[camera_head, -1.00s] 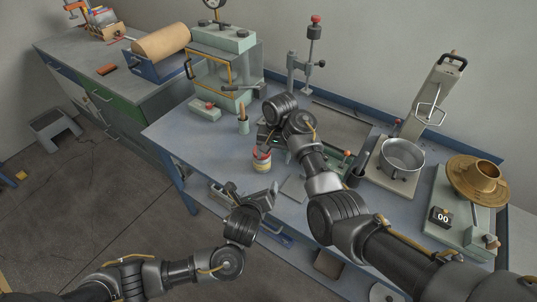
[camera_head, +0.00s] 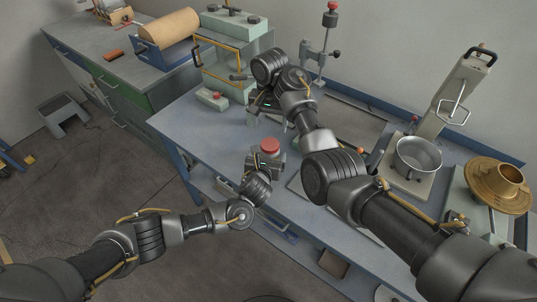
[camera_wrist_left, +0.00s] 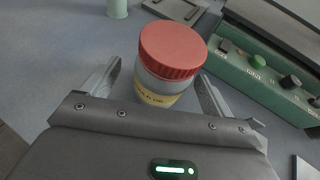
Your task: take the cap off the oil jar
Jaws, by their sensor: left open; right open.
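The oil jar (camera_wrist_left: 158,88) stands upright on the bench, with a yellow label and a wide red ribbed cap (camera_wrist_left: 173,49) on its top. In the head view the cap (camera_head: 269,146) shows from above; most of the jar is hidden behind my left gripper. My left gripper (camera_head: 264,162) is open, with one finger on each side of the jar body, below the cap. In the left wrist view there is a gap at the left finger; contact at the right one cannot be told. My right gripper (camera_head: 264,112) is open and empty, above the bench beyond the jar.
A green control box (camera_wrist_left: 262,70) stands right of the jar in the left wrist view. A glass-fronted cabinet (camera_head: 225,62), a drill-like stand (camera_head: 323,50) and a metal pot (camera_head: 417,158) stand around the bench. Bare bench (camera_head: 205,130) lies left of the jar.

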